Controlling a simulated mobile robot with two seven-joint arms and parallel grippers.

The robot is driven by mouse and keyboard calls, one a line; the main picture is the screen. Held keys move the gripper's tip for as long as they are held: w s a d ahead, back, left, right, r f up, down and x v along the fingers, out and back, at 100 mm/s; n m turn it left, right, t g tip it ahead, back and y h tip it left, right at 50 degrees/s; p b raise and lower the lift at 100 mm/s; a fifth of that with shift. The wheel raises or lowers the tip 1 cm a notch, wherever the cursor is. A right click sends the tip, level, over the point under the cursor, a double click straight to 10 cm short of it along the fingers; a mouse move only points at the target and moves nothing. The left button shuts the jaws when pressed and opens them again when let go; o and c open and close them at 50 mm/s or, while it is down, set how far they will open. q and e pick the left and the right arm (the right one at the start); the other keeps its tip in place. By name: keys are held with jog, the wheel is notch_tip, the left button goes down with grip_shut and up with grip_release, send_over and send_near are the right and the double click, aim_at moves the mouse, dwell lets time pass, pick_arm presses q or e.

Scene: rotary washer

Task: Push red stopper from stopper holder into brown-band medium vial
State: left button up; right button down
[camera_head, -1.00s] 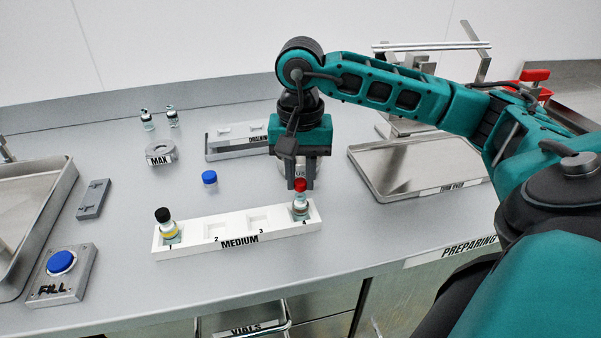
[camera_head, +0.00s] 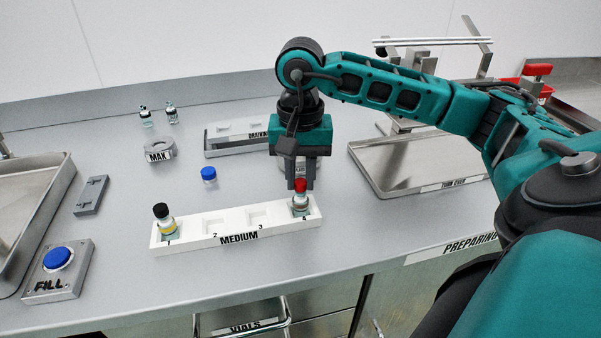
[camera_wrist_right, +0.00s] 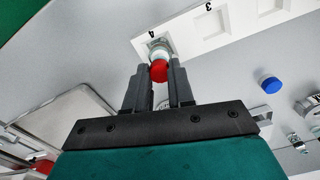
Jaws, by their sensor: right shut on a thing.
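The red stopper (camera_head: 300,185) is between the fingertips of my right gripper (camera_head: 301,184), which is shut on it. In the right wrist view the red stopper (camera_wrist_right: 159,71) shows between the two dark fingers (camera_wrist_right: 160,78). Directly below it is a medium vial (camera_head: 300,203) in slot 4 of the white MEDIUM rack (camera_head: 238,228). The stopper appears to be at the vial's mouth; how deep it sits I cannot tell. The vial's band is not clear. My left gripper is not in view.
A yellow-banded vial with a black cap (camera_head: 164,218) stands in slot 1; slots 2 and 3 are empty. A blue stopper (camera_head: 208,174) stands behind the rack. The FILL button (camera_head: 58,258) and a metal tray (camera_head: 415,165) flank it.

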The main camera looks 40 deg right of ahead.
jog(key=shift+f, duration=0.3)
dwell(0.4)
jog(key=c, duration=0.9)
grip_release()
notch_tip(320, 180, up, 13)
jog(key=p, duration=0.2)
jog(key=shift+p, duration=0.35)
jog(key=shift+s, duration=0.1)
